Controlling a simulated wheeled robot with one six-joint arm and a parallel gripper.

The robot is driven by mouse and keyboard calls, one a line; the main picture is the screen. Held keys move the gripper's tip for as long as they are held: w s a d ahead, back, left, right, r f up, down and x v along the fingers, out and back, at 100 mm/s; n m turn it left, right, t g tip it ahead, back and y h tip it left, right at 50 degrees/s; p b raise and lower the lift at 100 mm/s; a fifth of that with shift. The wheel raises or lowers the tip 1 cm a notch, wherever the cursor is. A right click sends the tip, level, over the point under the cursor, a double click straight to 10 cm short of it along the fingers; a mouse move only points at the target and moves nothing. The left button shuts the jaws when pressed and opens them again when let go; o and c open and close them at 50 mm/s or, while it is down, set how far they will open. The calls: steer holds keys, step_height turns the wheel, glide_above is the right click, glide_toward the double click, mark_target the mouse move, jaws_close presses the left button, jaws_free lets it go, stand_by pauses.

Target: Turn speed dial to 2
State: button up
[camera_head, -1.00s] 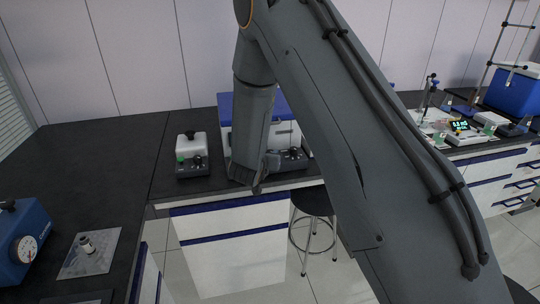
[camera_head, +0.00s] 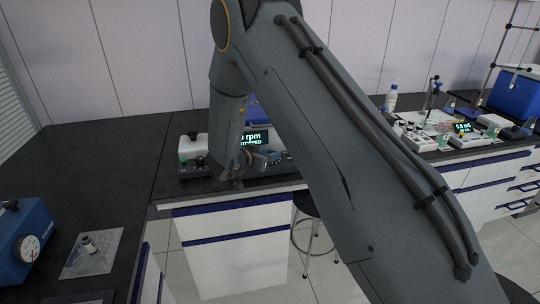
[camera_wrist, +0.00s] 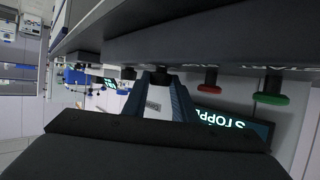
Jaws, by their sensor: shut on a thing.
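The stirrer unit's front panel (camera_wrist: 215,45) crosses the top of the wrist view, which looks along it from close up. My gripper (camera_wrist: 163,76) is shut at the panel, with its fingertips on a knob there. I take it to be the speed dial; it is almost wholly hidden between the fingers, so its setting cannot be read. A red button (camera_wrist: 208,78) and a green button (camera_wrist: 270,90) stick out to the right. The display (camera_head: 252,139) shows green text with "rpm" and, in the wrist view, "STOPP". My arm hides much of the unit in the head view.
A small white-topped device (camera_head: 193,151) stands just left of my gripper on the black bench (camera_head: 120,190). A blue device with a round gauge (camera_head: 28,247) is at lower left. A stool (camera_head: 306,203) stands below the bench edge.

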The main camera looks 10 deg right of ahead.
steer(key=o, duration=1)
steer(key=shift+o, duration=0.2)
steer(key=shift+a, duration=0.1)
steer(key=b+v, duration=0.2)
steer(key=v, duration=0.5)
steer(key=shift+s+a+r, duration=0.2)
steer(key=shift+w, duration=0.1)
